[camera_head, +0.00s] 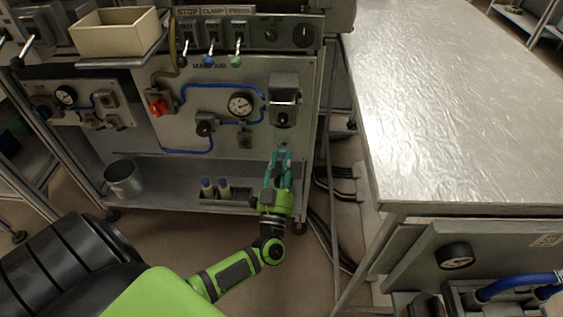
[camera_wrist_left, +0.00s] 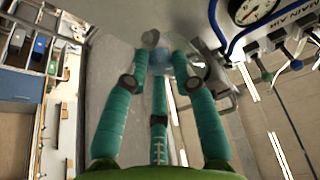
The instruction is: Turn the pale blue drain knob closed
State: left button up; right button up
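The pale blue drain knob (camera_head: 284,147) sits low on the grey panel, below the square grey fitting at its right side. My left gripper (camera_head: 281,157), with teal fingers, reaches up to it from below. In the left wrist view the fingers (camera_wrist_left: 164,58) bend inward, with the pale blue knob (camera_wrist_left: 180,65) at their tips. The tips partly cover the knob, and I cannot tell whether they press on it or only stand around it. The knob's turn angle is hard to make out. My right gripper is in neither view.
The panel carries a red knob (camera_head: 158,103), a gauge (camera_head: 240,104), blue hoses and a row of levers above. A metal-topped table (camera_head: 450,100) is at right, beyond cables (camera_head: 335,180) on the floor.

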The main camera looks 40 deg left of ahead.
pick_arm(q)
grip_shut()
jog(key=n+y, duration=0.1)
jog(key=n, duration=0.1)
jog(key=shift+n+g, duration=0.3)
jog(key=n+g+y, duration=0.1)
jog(key=n, duration=0.2)
jog(key=shift+w+d+y, duration=0.1)
jog(key=shift+y, duration=0.3)
jog(key=shift+n+g+y, duration=0.4)
jog(key=shift+n, duration=0.8)
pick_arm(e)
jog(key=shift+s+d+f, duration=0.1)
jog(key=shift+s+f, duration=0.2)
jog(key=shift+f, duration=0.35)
pick_arm(q)
jog(key=o, duration=0.9)
grip_release()
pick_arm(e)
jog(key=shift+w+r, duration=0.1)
